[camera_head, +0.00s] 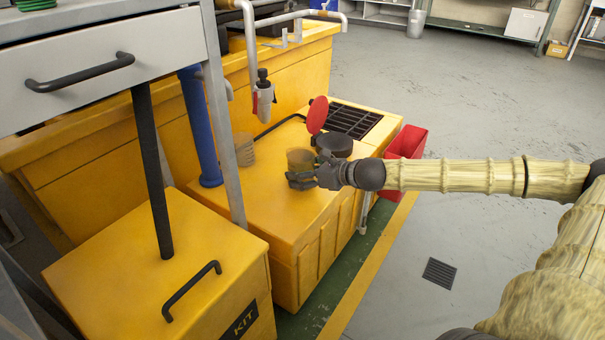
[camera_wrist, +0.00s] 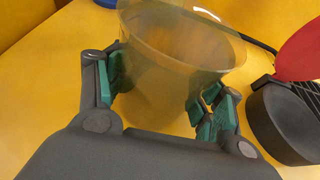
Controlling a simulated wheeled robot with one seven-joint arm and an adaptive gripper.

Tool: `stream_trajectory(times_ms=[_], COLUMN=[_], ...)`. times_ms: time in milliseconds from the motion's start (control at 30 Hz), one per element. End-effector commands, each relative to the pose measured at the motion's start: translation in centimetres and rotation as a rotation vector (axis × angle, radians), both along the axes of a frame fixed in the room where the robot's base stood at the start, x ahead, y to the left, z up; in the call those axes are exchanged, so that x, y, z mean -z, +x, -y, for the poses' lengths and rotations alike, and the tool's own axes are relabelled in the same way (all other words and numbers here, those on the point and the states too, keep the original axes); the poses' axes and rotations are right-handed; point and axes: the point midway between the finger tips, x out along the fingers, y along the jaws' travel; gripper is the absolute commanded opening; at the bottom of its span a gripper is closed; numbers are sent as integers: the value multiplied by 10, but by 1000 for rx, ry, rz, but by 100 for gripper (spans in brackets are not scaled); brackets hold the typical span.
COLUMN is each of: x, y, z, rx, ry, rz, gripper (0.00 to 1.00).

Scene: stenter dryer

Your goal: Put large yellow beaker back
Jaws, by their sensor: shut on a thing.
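A large, see-through yellow beaker (camera_head: 300,159) stands upright at my gripper, over the low yellow top of the machine. In the wrist view the beaker (camera_wrist: 165,75) fills the space between the green finger pads. My gripper (camera_head: 301,181) is shut on it, one finger on each side. I cannot tell whether the beaker's base touches the surface. Another see-through yellowish container (camera_head: 244,150) stands further left, near the blue post.
A round dark pot (camera_head: 334,146) with a raised red lid (camera_head: 317,115) stands close right of the beaker, before a black grate (camera_head: 352,119). A red bin (camera_head: 407,143) is beyond the edge. Bare yellow surface (camera_head: 270,215) lies in front.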

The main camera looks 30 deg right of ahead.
Motion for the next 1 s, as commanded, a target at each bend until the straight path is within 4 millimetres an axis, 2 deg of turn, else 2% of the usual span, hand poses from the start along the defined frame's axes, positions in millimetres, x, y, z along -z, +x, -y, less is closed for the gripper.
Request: stream_trajectory(times_ms=[33,133,167,600,1000], x=[2,1,1,-3,-14], y=[0,0,0,0,-19], z=[0,0,0,0,8], rx=[0,0,0,0,1], ry=[0,0,0,0,3], rz=[0,0,0,0,-1], gripper=[69,88,89,89,89])
